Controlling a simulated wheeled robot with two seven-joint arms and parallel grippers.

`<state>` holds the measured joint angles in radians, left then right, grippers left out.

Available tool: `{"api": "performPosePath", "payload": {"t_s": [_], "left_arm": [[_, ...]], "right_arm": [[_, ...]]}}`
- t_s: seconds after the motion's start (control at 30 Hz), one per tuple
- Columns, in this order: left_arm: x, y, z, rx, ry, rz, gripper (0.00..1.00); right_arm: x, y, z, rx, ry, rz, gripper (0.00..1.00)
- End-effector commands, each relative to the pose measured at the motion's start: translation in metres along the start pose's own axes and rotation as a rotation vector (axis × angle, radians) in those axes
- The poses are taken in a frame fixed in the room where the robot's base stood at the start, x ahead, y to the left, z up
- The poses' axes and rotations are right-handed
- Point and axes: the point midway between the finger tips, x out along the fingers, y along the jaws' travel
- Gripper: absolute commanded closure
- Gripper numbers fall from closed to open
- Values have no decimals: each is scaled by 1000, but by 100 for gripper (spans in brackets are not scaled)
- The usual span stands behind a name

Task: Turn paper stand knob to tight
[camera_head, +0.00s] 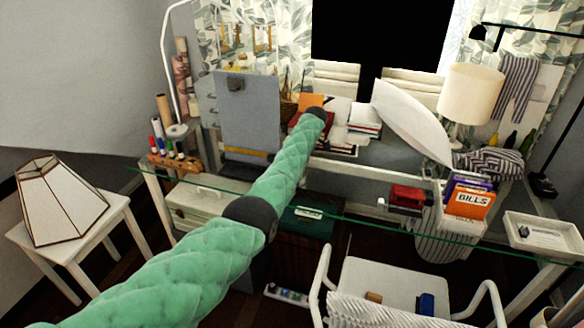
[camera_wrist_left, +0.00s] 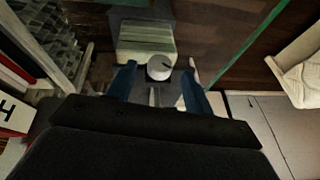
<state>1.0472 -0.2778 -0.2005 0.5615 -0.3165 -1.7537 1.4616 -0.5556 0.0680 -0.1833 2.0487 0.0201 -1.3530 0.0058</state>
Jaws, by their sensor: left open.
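A grey upright board with a clip at its top, which looks like the paper stand (camera_head: 247,118), stands on the left part of the glass desk. No knob can be made out on it in the head view. In the left wrist view, a small round pale knob (camera_wrist_left: 159,68) with a dark mark on its face shows between the fingertips. My left gripper (camera_wrist_left: 158,76) is open, its two blue fingers on either side of the knob; contact cannot be told. In the head view my green left arm reaches over the desk and its gripper is hidden. My right gripper is not in view.
A pale striped block (camera_wrist_left: 146,42) lies beyond the knob. On the desk are marker pens (camera_head: 165,148), a white pillow-like shape (camera_head: 410,122), a lamp (camera_head: 470,92) and a "BILLS" box (camera_head: 469,203). A white chair (camera_head: 400,285) stands in front.

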Motion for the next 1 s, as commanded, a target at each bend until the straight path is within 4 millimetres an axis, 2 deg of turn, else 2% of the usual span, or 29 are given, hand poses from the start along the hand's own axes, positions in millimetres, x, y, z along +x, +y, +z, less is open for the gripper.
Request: {"api": "performPosePath", "payload": {"t_s": [0.2,0.47,0.83,0.93,1.0], "left_arm": [[-32,1,2,0,-1,3,48],[-52,1,1,1,0,1,48],[-54,0,0,6,1,0,48],[-55,-2,-3,53,12,0,48],[-53,-6,-6,125,27,-2,48]], "right_arm": [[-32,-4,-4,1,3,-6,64],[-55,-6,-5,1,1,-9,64],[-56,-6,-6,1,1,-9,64],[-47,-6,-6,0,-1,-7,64],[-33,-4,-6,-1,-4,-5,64]]}}
